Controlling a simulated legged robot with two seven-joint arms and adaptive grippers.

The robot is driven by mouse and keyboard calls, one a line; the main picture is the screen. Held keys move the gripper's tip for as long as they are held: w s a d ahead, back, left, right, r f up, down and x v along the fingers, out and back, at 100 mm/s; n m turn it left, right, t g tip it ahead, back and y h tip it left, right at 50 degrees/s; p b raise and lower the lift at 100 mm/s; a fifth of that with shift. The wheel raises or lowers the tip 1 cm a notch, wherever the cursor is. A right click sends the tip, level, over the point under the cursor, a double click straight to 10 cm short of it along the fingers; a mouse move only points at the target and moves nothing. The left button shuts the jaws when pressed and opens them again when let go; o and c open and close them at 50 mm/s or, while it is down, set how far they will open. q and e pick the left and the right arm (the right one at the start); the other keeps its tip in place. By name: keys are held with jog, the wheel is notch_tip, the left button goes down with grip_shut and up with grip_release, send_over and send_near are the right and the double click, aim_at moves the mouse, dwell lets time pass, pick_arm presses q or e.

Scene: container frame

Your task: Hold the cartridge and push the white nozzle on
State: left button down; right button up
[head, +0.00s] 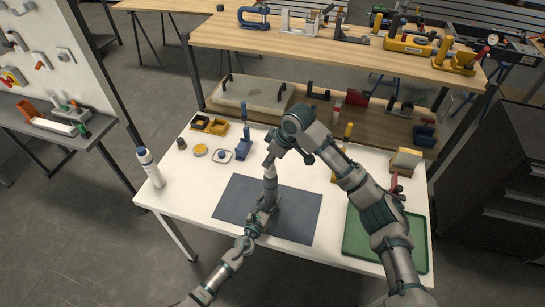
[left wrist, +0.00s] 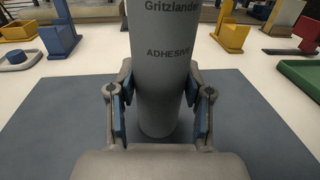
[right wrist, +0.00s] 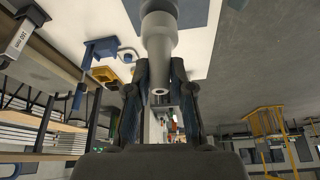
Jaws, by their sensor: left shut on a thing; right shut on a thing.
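The cartridge (head: 270,187) is a grey cylinder standing upright on the dark mat (head: 300,215). In the left wrist view the cartridge (left wrist: 165,75) shows the words "Gritzlander ADHESIVE". My left gripper (head: 262,214) is shut around its lower part; its fingers (left wrist: 161,105) lie on both sides. My right gripper (head: 270,160) is above the cartridge, pointing down. In the right wrist view, the pale tapered nozzle (right wrist: 158,62) is between the right fingers (right wrist: 160,100), in line with the cartridge top. I cannot tell whether nozzle and cartridge touch. The right hand hides much of the nozzle in the head view.
A white bottle (head: 149,167) stands at the table's left edge. A green tray (head: 356,238) lies on the right, under my right arm. The mat's left part is clear.

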pick_arm(q)
jog(key=shift+a, duration=0.45)
pick_arm(e)
jog(key=shift+a+f, duration=0.3)
jog(key=shift+a, duration=0.15)
pick_arm(q)
jog(key=shift+d, duration=0.55)
pick_arm(e)
jog(key=shift+d+f, duration=0.5)
jog(key=shift+d, duration=0.1)
jog(key=shift+f, duration=0.1)
pick_arm(q)
jog(key=shift+a, duration=0.3)
pick_arm(e)
jog(key=shift+a+f, duration=0.1)
jog(key=shift+a, duration=0.25)
jog(key=o, duration=1)
jog(key=shift+c, duration=0.2)
pick_arm(q)
jog(key=shift+d, duration=0.1)
pick_arm(e)
jog(key=shift+d, duration=0.1)
